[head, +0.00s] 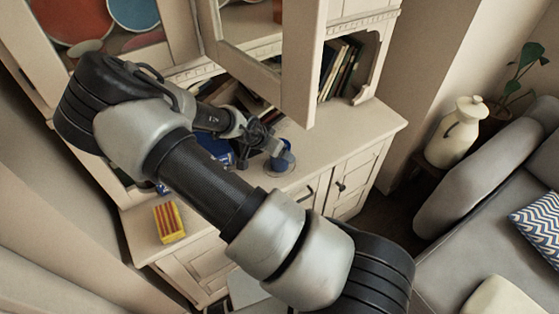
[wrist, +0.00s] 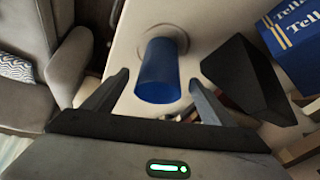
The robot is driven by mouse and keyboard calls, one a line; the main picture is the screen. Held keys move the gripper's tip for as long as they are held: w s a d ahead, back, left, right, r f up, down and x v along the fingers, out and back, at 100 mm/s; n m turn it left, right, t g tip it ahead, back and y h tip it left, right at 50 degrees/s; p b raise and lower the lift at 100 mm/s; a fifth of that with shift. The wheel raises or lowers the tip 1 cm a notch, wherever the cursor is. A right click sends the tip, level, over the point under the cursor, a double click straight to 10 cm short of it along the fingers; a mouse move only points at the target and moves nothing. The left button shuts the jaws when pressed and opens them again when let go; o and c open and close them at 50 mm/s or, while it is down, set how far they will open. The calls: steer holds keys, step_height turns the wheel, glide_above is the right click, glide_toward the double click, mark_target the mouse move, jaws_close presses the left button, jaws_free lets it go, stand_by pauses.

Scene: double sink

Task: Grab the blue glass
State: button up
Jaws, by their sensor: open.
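The blue glass (wrist: 158,72) stands on the cabinet's light top, with a pale round shape at its far end in the wrist view. In the head view the glass (head: 284,160) is beside my gripper (head: 268,145), partly hidden by it. In the wrist view my gripper (wrist: 158,84) is open, with one finger to the left of the glass and one to the right. A gap shows between the glass and each finger. Whether the glass is fully between the fingers in depth, I cannot tell.
A blue lettered box (wrist: 296,38) and a black block-like object (wrist: 245,78) are close to the right finger. An open cabinet door (head: 300,70) hangs above the top. A yellow-and-red box (head: 168,222) stands at the left. The top right of the glass is clear in the head view.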

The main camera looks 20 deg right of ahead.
steer(key=shift+d+b+x, duration=0.2)
steer(key=shift+b+x, duration=0.35)
steer(key=shift+x, duration=2.9)
steer(key=shift+w+r, duration=0.1)
steer(key=shift+r, duration=0.1)
steer(key=c, duration=1.3)
